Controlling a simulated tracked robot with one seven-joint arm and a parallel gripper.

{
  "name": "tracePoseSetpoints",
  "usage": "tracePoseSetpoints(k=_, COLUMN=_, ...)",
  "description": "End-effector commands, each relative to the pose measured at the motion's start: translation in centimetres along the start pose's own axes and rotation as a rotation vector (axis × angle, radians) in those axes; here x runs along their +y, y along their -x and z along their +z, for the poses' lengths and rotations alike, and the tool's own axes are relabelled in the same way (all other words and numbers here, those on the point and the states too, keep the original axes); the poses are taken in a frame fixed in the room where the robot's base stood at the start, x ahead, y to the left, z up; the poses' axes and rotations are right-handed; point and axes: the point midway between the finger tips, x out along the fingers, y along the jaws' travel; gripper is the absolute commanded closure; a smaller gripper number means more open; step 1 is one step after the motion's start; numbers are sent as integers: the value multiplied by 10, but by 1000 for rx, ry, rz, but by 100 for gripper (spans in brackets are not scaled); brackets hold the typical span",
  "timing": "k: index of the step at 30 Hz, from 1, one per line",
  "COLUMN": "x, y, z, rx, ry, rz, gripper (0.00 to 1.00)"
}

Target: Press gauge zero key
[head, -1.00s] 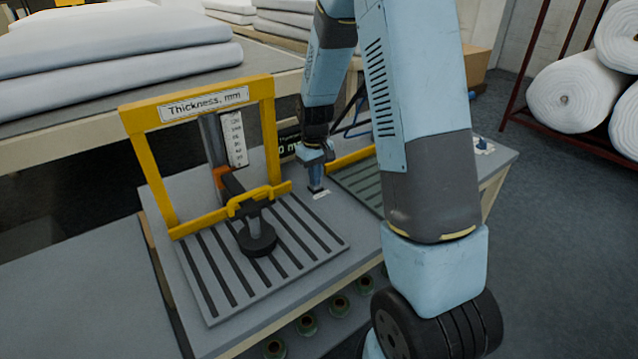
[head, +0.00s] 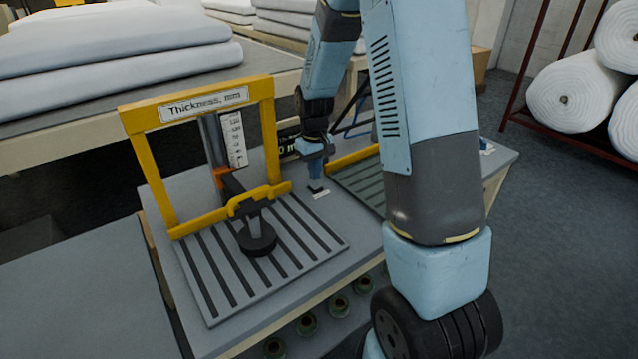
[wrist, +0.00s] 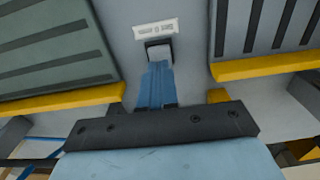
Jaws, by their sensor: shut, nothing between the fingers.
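The thickness gauge (head: 150,175) stands on the grey table at left, a yellow frame with a scale and a round dark foot (head: 257,240) down on its slatted plate. The zero key is a small pale key in a dark surround (wrist: 160,51), beside a white printed label (wrist: 156,29). In the head view the key (head: 318,189) shows as a dark spot by the label (head: 321,195). My gripper (head: 316,178) is shut and empty, fingers pointing down just above the key. In the wrist view the fingertips (wrist: 158,66) overlap the key's near edge.
A dark display (head: 288,143) with green characters, partly hidden by my arm, stands behind the gauge. A second slatted plate (head: 360,185) with a yellow bar lies right of the key. White rolls (head: 565,100) rest on a rack at right.

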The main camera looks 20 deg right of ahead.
Motion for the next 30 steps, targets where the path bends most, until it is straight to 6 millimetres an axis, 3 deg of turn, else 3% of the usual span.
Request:
tracePoseSetpoints(k=21, x=0, y=55, z=0, rx=1, ry=0, rz=0, gripper=100)
tracePoseSetpoints(k=30, x=0, y=59, z=0, rx=1, ry=0, rz=0, gripper=100)
